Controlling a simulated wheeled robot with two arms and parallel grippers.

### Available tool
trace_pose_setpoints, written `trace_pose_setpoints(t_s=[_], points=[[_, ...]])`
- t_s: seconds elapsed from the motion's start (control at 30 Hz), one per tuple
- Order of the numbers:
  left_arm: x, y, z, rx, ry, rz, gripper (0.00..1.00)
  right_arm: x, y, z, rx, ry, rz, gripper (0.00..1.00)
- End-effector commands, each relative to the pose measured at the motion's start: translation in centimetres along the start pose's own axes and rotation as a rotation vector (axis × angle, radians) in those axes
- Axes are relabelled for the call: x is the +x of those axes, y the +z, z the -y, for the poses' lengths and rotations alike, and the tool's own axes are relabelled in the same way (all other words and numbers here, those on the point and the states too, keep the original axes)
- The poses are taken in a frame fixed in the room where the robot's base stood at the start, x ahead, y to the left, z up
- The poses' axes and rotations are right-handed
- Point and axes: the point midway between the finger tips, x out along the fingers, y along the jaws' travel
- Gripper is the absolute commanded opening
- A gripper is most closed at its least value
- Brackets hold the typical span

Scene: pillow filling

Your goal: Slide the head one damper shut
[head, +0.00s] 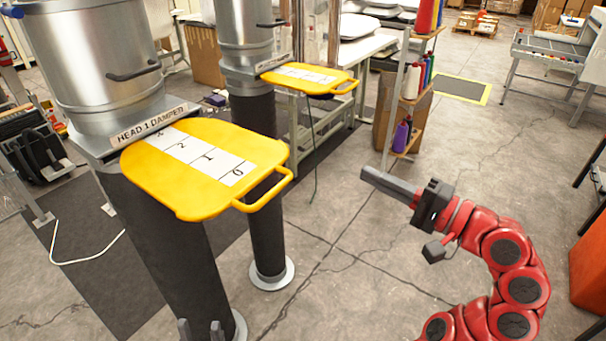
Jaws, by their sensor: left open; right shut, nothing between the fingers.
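The head one damper (190,190) is a yellow plate with a white numbered strip and a loop handle (265,192) at its right front corner. It sticks out from the slot under a steel cylinder labelled "HEAD 1 DAMPER" (150,124). Only the fingertips of my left gripper (200,330) show at the bottom edge, apart and empty, well below the plate in the picture. My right gripper (366,175) is shut and empty, to the right of the handle and clear of it.
A second steel cylinder (243,32) behind has a similar yellow damper (310,78) sticking out. Dark posts (262,180) stand under both. A shelf with thread cones (412,80) stands behind my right arm. The concrete floor (350,260) between is open.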

Motion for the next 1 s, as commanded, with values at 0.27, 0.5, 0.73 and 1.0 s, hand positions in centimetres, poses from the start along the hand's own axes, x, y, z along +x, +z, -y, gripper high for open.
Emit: trace_pose_setpoints(t_s=[0.27, 0.5, 0.73, 1.0], points=[[0.1, 0.0, 0.0, 0.0, 0.0, 0.0, 0.5, 0.6, 2.0, -0.7, -0.021, 0.071, 0.054, 0.0], [1.0, -0.2, 0.1, 0.0, 0.0, 0.0, 0.5, 5.3, 2.3, -0.9, -0.02, 0.07, 0.055, 0.0], [2.4, -0.4, 0.1, 0.0, 0.0, 0.0, 0.5, 10.1, 2.4, -1.3, -0.018, 0.074, 0.054, 0.0], [3.4, -0.6, 0.2, 0.0, 0.0, 0.0, 0.5, 13.1, 2.4, -1.5, -0.021, 0.068, 0.048, 0.0]])
